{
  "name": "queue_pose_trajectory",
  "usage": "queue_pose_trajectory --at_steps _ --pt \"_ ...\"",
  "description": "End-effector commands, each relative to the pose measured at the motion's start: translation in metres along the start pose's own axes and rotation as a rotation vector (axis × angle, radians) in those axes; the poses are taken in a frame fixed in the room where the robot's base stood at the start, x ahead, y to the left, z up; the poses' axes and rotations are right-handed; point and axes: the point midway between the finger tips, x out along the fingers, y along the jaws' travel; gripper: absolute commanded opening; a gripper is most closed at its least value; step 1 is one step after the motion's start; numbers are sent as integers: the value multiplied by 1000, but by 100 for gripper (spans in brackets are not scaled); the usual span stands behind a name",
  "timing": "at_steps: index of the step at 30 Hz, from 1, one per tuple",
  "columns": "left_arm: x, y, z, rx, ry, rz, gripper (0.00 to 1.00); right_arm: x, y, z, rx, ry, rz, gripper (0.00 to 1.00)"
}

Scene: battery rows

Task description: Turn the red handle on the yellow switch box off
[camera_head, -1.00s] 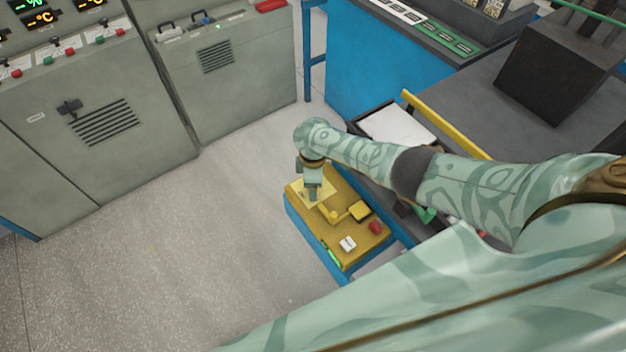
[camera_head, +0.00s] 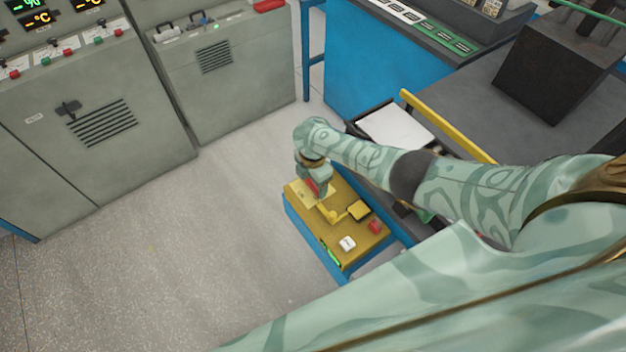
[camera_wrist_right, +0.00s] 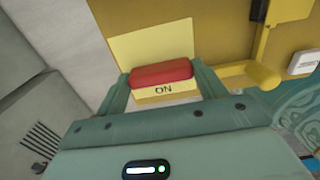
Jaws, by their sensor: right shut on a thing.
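The yellow switch box (camera_head: 352,250) sits low beside the blue workbench in the head view. Its red handle (camera_wrist_right: 161,73) shows in the right wrist view, above a pale label reading "ON" (camera_wrist_right: 164,90). My right gripper (camera_head: 316,186) reaches down over the box's far left end. In the wrist view the two fingers of my right gripper (camera_wrist_right: 161,78) stand on either side of the red handle, shut on it. A bit of red also shows at the gripper in the head view. My left gripper is not in view.
The box top also carries a yellow lever (camera_head: 331,213), a red knob (camera_head: 375,227), a white switch (camera_head: 347,243) and a green light (camera_head: 333,257). Grey cabinets (camera_head: 100,130) stand at the left. The floor (camera_head: 170,250) between is clear.

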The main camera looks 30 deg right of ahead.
Motion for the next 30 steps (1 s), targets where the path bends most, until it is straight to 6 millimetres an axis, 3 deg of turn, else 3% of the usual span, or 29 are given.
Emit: queue_pose_trajectory --at_steps 14,15,16,26,30 --pt "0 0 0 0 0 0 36 0 0 -1 -15 1 0 47" --pt "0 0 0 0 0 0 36 0 0 -1 -15 1 0 81" --pt "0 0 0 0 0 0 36 0 0 -1 -15 1 0 89" --pt "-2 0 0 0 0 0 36 -3 0 0 -13 0 0 92" --pt "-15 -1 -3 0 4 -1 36 -23 0 0 -12 1 2 92"
